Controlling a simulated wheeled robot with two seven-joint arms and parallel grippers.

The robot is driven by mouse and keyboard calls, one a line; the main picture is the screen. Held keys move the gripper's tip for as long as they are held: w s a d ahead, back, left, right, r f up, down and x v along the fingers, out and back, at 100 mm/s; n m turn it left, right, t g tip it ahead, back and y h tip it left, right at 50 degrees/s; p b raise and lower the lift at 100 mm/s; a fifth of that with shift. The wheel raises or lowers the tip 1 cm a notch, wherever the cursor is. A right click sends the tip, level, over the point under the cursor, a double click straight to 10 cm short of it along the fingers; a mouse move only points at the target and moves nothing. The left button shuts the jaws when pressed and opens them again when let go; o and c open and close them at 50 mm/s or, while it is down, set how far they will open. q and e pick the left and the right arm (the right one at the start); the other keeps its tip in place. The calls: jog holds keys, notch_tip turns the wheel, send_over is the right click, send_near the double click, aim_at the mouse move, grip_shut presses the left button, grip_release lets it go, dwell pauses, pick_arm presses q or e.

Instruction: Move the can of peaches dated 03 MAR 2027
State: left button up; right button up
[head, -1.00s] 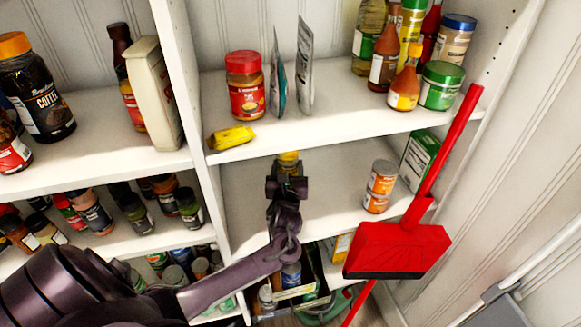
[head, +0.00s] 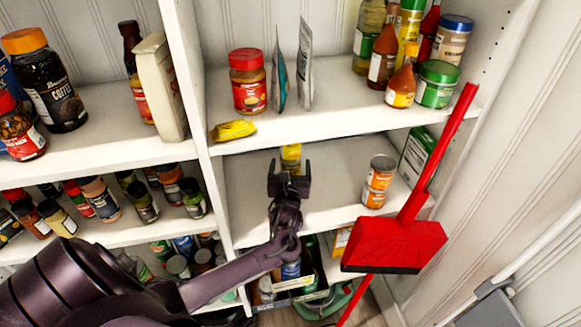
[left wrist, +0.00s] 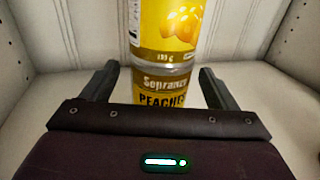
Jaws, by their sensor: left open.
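Two yellow peach cans are stacked in the left wrist view, the upper can (left wrist: 168,30) and the lower can (left wrist: 165,88), whose label reads "PEACHES". No date is readable on either. In the head view, yellow can surface (head: 291,153) shows just beyond my left gripper (head: 290,165), on the middle shelf (head: 330,190). My left gripper also shows in the left wrist view (left wrist: 159,67), open and empty. Its fingers stand to the left and right of the stack; I cannot tell how far they reach alongside it. The lower can's base is hidden by the gripper body. My right gripper is not in view.
Two stacked orange-labelled cans (head: 378,181) and a green box (head: 417,156) stand to the right on the same shelf. A yellow packet (head: 233,130) lies on the edge of the shelf above.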

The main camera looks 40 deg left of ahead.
pick_arm(q)
jog(key=v, duration=0.8)
jog(key=shift+a, duration=0.1)
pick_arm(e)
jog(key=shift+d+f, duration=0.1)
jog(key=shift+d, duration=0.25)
pick_arm(q)
jog(key=shift+f, duration=0.1)
